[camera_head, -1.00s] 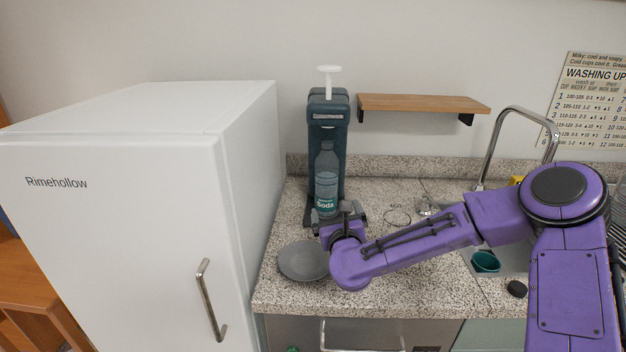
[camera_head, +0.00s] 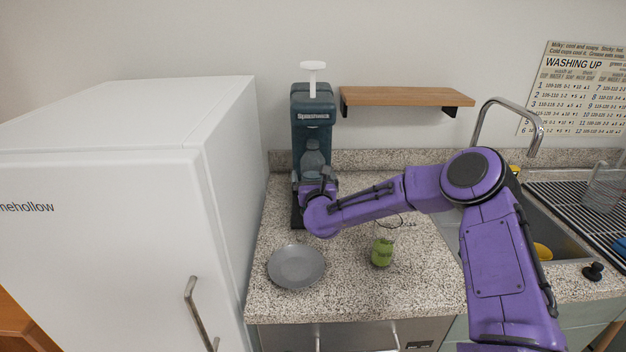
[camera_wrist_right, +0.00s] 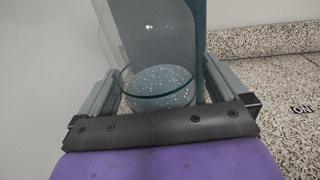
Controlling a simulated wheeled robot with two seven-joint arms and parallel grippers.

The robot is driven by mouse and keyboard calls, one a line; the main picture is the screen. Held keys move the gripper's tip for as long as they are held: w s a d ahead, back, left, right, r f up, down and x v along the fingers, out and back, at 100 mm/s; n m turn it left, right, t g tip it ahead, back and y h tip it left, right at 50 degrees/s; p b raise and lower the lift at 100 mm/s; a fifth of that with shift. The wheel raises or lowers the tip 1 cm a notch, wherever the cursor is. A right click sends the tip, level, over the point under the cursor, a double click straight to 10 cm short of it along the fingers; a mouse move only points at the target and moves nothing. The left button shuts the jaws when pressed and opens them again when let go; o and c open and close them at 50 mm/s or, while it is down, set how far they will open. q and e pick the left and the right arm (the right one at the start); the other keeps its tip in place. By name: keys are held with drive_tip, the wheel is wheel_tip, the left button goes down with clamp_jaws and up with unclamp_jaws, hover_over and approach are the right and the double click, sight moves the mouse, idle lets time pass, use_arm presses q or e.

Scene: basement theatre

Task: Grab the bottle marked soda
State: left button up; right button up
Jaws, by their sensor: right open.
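The clear soda bottle (camera_head: 312,158) stands upright at the front of the dark teal soda machine (camera_head: 313,104) on the counter. Its lower part and label are hidden behind my right gripper (camera_head: 317,186), which is right up at it. In the right wrist view the bottle's clear round base (camera_wrist_right: 160,88) lies between the two grey fingers of my open right gripper (camera_wrist_right: 160,80). I cannot tell whether either finger touches it. My left gripper is not in view.
A grey plate (camera_head: 296,267) and a green jar (camera_head: 382,253) sit on the speckled counter (camera_head: 340,285) below my arm. A white fridge (camera_head: 120,230) stands close on the left. A wooden shelf (camera_head: 407,96) is above; the sink tap (camera_head: 487,130) is right.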

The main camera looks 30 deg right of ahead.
drive_tip(key=c, duration=1.2)
drive_tip(key=shift+c, duration=0.9)
drive_tip(key=shift+r, duration=0.1)
